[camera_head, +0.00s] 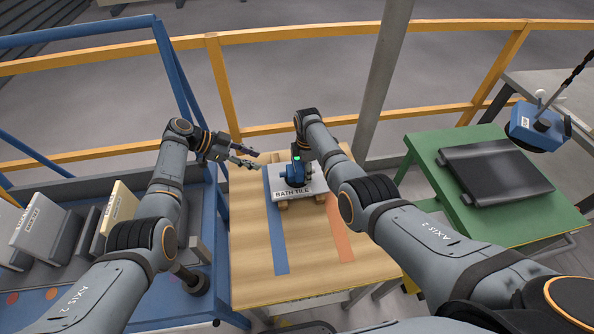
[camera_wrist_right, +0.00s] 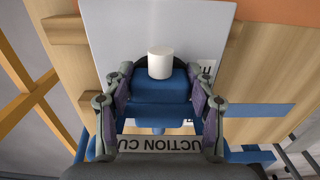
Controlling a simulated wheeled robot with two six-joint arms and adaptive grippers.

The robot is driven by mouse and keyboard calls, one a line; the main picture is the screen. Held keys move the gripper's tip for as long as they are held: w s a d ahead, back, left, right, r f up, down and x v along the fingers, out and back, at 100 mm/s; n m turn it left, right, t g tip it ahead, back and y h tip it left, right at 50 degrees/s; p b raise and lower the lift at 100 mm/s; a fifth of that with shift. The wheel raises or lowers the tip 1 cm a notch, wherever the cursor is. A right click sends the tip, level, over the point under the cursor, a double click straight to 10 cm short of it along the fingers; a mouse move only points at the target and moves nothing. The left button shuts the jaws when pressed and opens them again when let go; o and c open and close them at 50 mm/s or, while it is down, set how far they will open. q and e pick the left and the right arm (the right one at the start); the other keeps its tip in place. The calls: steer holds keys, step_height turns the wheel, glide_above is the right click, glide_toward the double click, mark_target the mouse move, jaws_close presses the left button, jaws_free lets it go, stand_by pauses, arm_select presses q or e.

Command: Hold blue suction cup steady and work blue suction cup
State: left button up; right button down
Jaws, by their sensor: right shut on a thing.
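The blue suction cup (camera_head: 292,174) sits on the white slab labelled BATH TILE (camera_head: 315,182) in the head view. In the right wrist view the blue suction cup (camera_wrist_right: 160,108) shows a white round knob (camera_wrist_right: 160,64) and a label partly reading SUCTION CU. My right gripper (camera_wrist_right: 160,92) has its fingers on either side of the blue body and is shut on it. In the head view the right wrist hides part of the cup. My left gripper (camera_head: 257,160) is open and empty, to the left of the cup and apart from it.
The tile rests on wooden blocks on a wooden table (camera_head: 310,270) with blue and orange strips. A blue bench (camera_head: 195,240) with upright slabs stands left. A green table (camera_head: 465,220) with a dark slab and a hanging blue device (camera_head: 533,127) are right. Yellow railings (camera_head: 330,32) run behind.

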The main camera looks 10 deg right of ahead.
steer(key=shift+s+f, duration=0.1)
steer(key=shift+c, duration=1.9)
jaws_free()
steer(key=shift+r, duration=0.55)
step_height(320, 180, up, 11)
